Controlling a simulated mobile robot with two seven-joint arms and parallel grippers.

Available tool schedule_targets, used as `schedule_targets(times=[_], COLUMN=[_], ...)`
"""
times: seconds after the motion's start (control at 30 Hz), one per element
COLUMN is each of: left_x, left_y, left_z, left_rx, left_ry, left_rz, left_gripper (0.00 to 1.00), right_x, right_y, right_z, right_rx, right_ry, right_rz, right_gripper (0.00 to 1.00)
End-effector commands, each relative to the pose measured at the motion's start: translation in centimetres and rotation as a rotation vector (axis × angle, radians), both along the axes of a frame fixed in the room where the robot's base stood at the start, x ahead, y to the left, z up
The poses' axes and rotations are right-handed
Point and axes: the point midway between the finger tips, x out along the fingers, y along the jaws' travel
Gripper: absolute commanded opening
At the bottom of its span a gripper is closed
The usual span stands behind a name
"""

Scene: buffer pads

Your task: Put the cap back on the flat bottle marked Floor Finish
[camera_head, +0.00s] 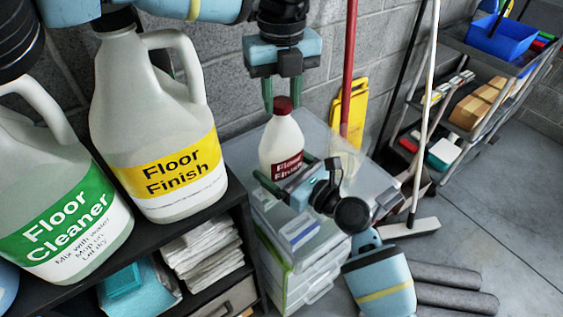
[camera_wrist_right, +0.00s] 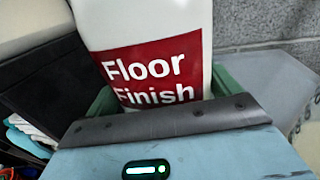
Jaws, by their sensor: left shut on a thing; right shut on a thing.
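The small white bottle (camera_head: 284,142) with a dark red label reading Floor Finish is upright over the clear drawer unit. Its label also fills the middle of the right wrist view (camera_wrist_right: 155,70). My right gripper (camera_head: 288,172) is shut on the lower part of the bottle, with green fingers on either side. A dark red cap (camera_head: 283,104) sits at the top of the bottle's neck. My left gripper (camera_head: 282,96) points down from above and is shut on the cap. I cannot tell whether the cap is fully seated. The bottle's base is hidden behind my right gripper.
A large jug (camera_head: 150,110) with a yellow Floor Finish label and a Floor Cleaner jug (camera_head: 62,205) stand on the dark shelf at left. The clear drawer unit (camera_head: 240,152) is under the bottle. A red pole (camera_head: 349,70) and yellow sign (camera_head: 348,115) stand behind.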

Motion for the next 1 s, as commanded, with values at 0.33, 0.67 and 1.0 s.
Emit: schedule_targets(times=[0.33,0.67,1.0], left_x=[0.0,0.0,0.0], left_y=[0.0,0.0,0.0], left_z=[0.0,0.4,4.1], left_rx=[0.001,-0.001,-0.001], left_ry=[0.0,-0.001,-0.001], left_rz=[0.003,0.004,0.004], left_gripper=[0.54,0.55,0.55], right_x=[0.0,0.0,0.0], right_y=[0.0,0.0,0.0], right_z=[-0.1,-0.1,-0.1], right_rx=[0.0,0.0,-0.001], right_ry=[0.001,0.001,0.001], right_rz=[0.0,0.0,0.0], right_gripper=[0.25,0.25,0.25])
